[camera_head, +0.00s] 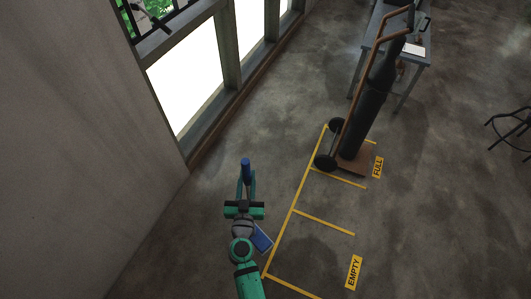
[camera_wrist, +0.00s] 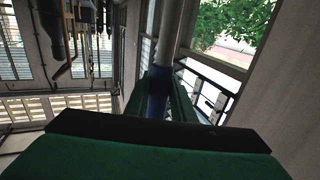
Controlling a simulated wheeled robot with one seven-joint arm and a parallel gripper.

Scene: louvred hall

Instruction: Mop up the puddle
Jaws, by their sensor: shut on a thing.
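My gripper (camera_head: 246,182) is shut on a blue hand grip (camera_head: 246,165) in the head view, out over the floor near the windows. In the wrist view the blue grip (camera_wrist: 158,100) sits between my green fingers, and a grey pole (camera_wrist: 172,35) runs on from it. This looks like a mop handle. A flat blue piece (camera_head: 263,239) shows beside my arm, partly hidden by it; it may be the mop's head, but the link is hidden. I cannot pick out a puddle for certain among the floor's dark patches.
A dark gas cylinder (camera_head: 369,112) stands on a brown hand trolley (camera_head: 357,163) by the FULL label. Yellow bay lines (camera_head: 325,222) and an EMPTY label (camera_head: 353,272) mark the floor. A bench (camera_head: 403,72) stands behind. A wall and windows bound the left. The right floor is mostly clear.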

